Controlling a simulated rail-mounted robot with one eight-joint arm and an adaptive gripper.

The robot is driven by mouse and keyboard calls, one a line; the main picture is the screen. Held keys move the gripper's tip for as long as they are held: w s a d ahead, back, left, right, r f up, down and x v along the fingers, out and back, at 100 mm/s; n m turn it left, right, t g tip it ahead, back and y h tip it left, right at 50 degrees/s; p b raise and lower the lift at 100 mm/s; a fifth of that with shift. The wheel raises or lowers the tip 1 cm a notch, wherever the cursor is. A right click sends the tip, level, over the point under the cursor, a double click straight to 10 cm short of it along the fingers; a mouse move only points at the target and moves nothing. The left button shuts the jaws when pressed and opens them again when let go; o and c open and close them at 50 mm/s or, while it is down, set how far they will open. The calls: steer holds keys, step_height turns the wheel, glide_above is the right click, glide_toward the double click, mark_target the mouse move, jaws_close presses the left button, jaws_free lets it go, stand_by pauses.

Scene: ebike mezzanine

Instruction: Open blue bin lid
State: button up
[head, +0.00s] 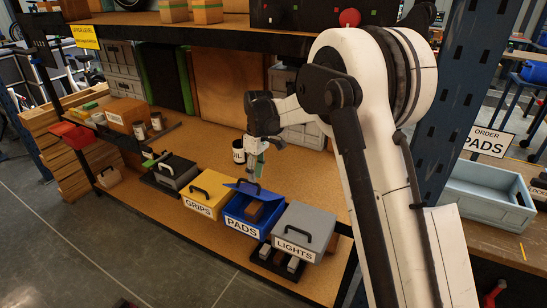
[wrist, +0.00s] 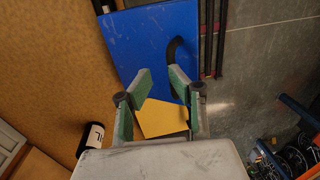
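The blue bin (head: 240,221), labelled PADS, stands between a yellow GRIPS bin and a grey LIGHTS bin at the shelf's front. Its blue lid (head: 270,193) is tilted up, and a brown item (head: 254,210) shows inside. The lid (wrist: 145,45) fills the upper middle of the wrist view, with its black handle (wrist: 172,50) near the right fingertip. My gripper (head: 256,168) is just behind and above the lid. In the wrist view my gripper (wrist: 160,76) is open, with nothing between its green-padded fingers. Whether a fingertip touches the lid is unclear.
The yellow bin (head: 197,207) and grey bin (head: 318,220) closely flank the blue one. An upper shelf (head: 150,19) overhangs. A light-blue ORDER PADS tray (head: 480,203) is at right.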

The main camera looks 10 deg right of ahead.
mark_target(248, 192)
steer(key=s+a+f, duration=0.1)
steer(key=s+f, duration=0.1)
steer(key=s+a+f, duration=0.1)
steer(key=shift+s+a+f+p, duration=0.3)
steer(key=shift+s+f, duration=0.05)
steer(key=shift+s, duration=0.05)
step_height(248, 192, up, 14)
steer(key=w+d, duration=0.1)
steer(key=w, duration=0.1)
steer(key=s+d+r+m+t+b, duration=0.3)
steer(key=s+d, duration=0.3)
steer(key=s, duration=0.5)
steer(key=shift+s+r+m+b, duration=0.3)
steer(key=shift+r+m, duration=0.1)
steer(key=shift+r, duration=0.3)
